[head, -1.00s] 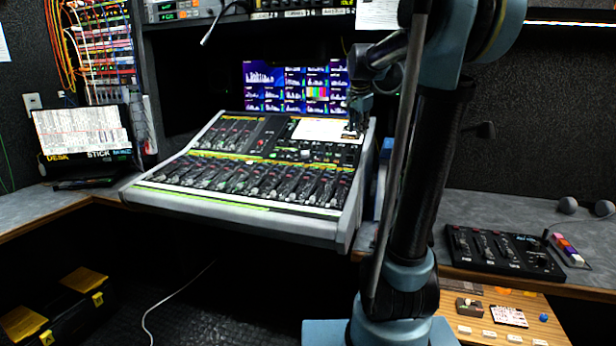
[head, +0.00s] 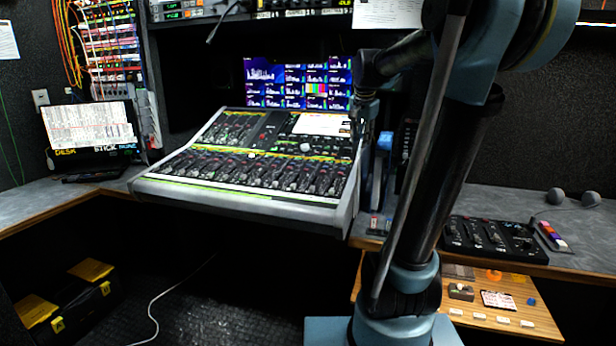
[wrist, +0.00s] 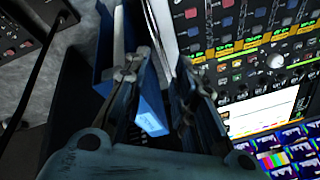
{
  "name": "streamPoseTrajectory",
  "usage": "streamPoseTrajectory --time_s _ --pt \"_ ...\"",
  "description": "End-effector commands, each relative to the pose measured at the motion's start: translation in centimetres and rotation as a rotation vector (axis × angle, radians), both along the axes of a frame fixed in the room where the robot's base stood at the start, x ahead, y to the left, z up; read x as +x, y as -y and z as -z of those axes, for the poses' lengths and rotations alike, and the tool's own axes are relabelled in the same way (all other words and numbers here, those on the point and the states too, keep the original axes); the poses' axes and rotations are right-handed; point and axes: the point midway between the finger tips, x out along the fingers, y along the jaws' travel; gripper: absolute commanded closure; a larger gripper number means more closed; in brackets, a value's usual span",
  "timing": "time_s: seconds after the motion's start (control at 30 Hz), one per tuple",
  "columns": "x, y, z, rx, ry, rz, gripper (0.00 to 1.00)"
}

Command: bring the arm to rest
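My arm (head: 428,190) rises at the centre right of the head view and folds over at the top. My gripper (head: 362,120) hangs by the right rim of the mixing console (head: 336,212), small and partly dark there. In the wrist view my gripper (wrist: 160,78) shows two fingers apart with a gap between them. A blue upright binder-like object (wrist: 151,116) and a white edge (wrist: 163,28) show in that gap, beyond the fingers. I see nothing clamped. Whether the fingertips touch anything is hard to tell.
Blue and dark upright items (head: 385,141) stand right of the console. A small control panel (head: 492,240) lies on the right desk above a wooden drawer (head: 520,306). A laptop (head: 92,125) stands left, monitors (head: 298,84) behind. Yellow-lidded cases (head: 75,295) are on the floor.

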Motion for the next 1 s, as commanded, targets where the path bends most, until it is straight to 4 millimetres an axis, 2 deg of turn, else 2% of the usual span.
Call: streamPoseTrajectory --time_s 0.17,0.27,0.57,0.7,0.9,1.0 --pt "-4.7 0.3 2.5 -0.035 -0.036 -0.096 0.75" --pt "-8.2 0.5 4.5 -0.059 -0.064 -0.173 0.75" --pt "-18.5 0.8 11.8 -0.125 -0.145 -0.421 0.75" --pt "-23.0 0.7 15.6 -0.15 -0.18 -0.54 0.75" --pt "-28.5 0.5 21.0 -0.176 -0.221 -0.701 0.75" --pt "-30.3 0.5 23.0 -0.184 -0.233 -0.759 0.75"
